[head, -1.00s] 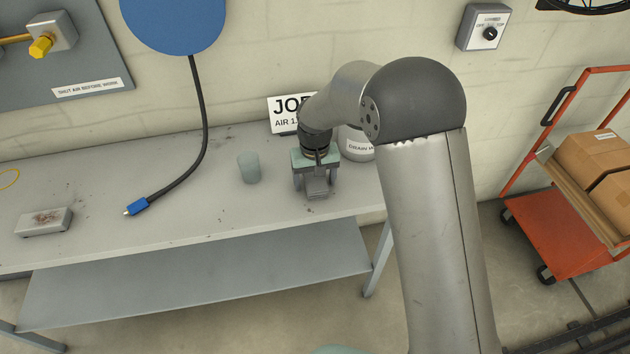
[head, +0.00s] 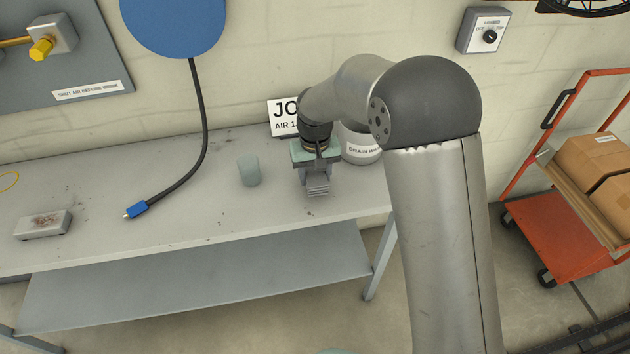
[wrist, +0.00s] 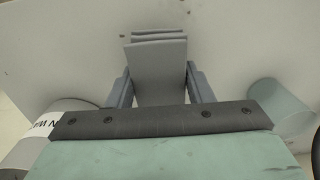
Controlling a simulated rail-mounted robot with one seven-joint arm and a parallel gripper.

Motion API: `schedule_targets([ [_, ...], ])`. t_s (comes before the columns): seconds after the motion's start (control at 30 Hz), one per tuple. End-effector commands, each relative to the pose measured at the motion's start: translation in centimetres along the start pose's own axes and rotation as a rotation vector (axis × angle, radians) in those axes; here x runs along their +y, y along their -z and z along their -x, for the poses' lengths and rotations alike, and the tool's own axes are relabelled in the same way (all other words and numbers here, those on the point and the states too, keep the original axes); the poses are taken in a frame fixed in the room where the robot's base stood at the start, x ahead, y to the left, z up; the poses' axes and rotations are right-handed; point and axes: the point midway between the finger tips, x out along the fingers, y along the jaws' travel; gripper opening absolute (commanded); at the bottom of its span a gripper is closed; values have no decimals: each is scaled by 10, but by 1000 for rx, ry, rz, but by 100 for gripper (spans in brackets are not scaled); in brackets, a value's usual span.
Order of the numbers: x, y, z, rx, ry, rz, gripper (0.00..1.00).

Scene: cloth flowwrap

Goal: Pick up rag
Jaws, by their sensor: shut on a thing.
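The rag (head: 317,188) is a small grey folded cloth with several layers showing at its edge. My gripper (head: 316,174) is over the right part of the workbench, pointing down, and is shut on the rag. In the wrist view the rag (wrist: 158,68) sits between the two grey fingers, its layered folds spread toward the top of the picture. Whether the rag is clear of the bench top is hard to tell.
A grey-green cup (head: 249,171) stands left of my gripper on the workbench (head: 200,215). A white labelled drain container (head: 362,150) and a job sign (head: 283,117) are close behind. A blue-ended hose (head: 138,208) and a stained block (head: 43,223) lie further left.

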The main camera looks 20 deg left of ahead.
Motion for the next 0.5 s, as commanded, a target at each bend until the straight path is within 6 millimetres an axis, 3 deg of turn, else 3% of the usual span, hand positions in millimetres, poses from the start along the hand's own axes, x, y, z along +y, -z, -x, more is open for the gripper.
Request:
schedule_targets([
  [0.27, 4, -52, 63, 7, 0, 0, 25],
  [0.5, 8, -109, 86, 3, 0, -1, 25],
])
